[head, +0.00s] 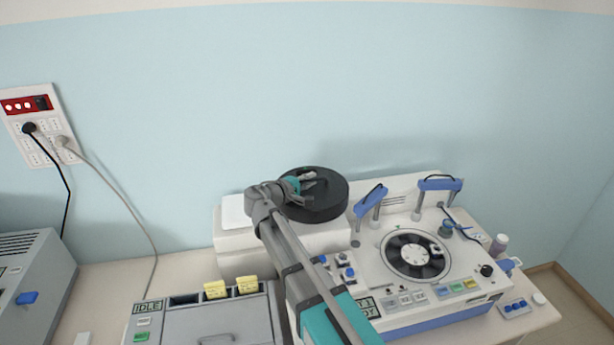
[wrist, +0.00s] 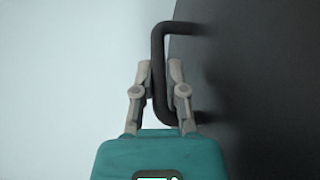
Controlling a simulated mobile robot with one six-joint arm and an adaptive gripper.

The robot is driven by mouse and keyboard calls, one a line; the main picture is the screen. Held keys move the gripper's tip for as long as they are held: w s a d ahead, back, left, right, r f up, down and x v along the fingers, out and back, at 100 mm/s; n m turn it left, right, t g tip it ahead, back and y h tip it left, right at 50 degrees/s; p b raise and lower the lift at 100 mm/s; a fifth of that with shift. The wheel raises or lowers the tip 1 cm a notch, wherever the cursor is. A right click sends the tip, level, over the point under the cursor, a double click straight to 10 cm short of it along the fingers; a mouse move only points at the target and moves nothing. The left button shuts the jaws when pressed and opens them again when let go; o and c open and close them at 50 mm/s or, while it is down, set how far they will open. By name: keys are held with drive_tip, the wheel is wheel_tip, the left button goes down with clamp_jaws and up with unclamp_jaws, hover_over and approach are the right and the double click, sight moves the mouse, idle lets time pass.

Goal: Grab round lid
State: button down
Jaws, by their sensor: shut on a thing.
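The round lid (head: 325,200) is a dark, thick disc. In the head view it sits over a white block behind the machines. In the wrist view its dark flat face (wrist: 260,90) fills the right side, with a black bar handle (wrist: 157,60) standing off it. My gripper (head: 305,187) is at the lid's left part in the head view. In the wrist view my gripper (wrist: 160,78) has its two fingers on either side of the handle bar, shut on it. Whether the lid rests on the block or is clear of it, I cannot tell.
A white machine (head: 400,318) with a round rotor (head: 413,254) and two blue-handled arms stands right of my arm. A grey IDLE machine (head: 205,325) with yellow-tabbed parts stands front left. The white block (head: 235,240) is behind. A wall outlet panel (head: 42,125) has cables hanging.

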drive_tip(key=s+d+r+p, duration=0.1)
drive_tip(key=s, duration=0.1)
drive_tip(key=s+d+r+p, duration=0.1)
drive_tip(key=s+r, duration=0.1)
drive_tip(key=s, duration=0.1)
drive_tip(key=s+d+r+p, duration=0.1)
drive_tip(key=s, duration=0.1)
drive_tip(key=shift+s+d+r+p, duration=0.3)
drive_tip(key=shift+s+r+p, duration=0.1)
drive_tip(key=shift+s+d+r+p, duration=0.3)
drive_tip(key=shift+s+d, duration=0.1)
drive_tip(key=shift+s, duration=0.3)
drive_tip(key=shift+f, duration=0.2)
